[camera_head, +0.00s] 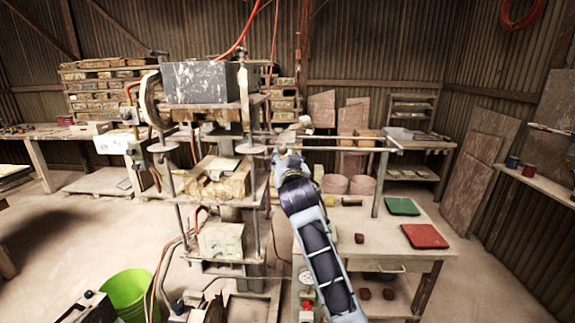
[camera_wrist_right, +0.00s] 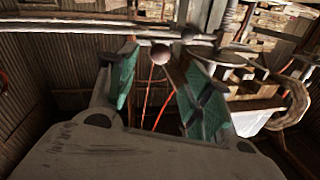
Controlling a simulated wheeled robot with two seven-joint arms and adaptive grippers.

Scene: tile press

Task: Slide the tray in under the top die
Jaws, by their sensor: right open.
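The press (camera_head: 205,170) stands left of centre, a metal frame with stacked plates. A large grey block (camera_head: 200,82) sits at its top. A worn, brown-edged block (camera_head: 220,180) sits on the middle plate; I cannot tell whether the tray or a die is there. My right gripper (camera_head: 281,153) is at the press's right side, by the near end of two rails (camera_head: 345,149). In the right wrist view its green-padded fingers (camera_wrist_right: 163,90) are spread apart. A round knob (camera_wrist_right: 160,53) shows in the gap, beyond the fingertips.
A workbench (camera_head: 370,225) right of the press holds a green tile (camera_head: 402,206) and a red tile (camera_head: 424,236). A lime bucket (camera_head: 128,291) stands on the floor at lower left. Hoses run down beside the press.

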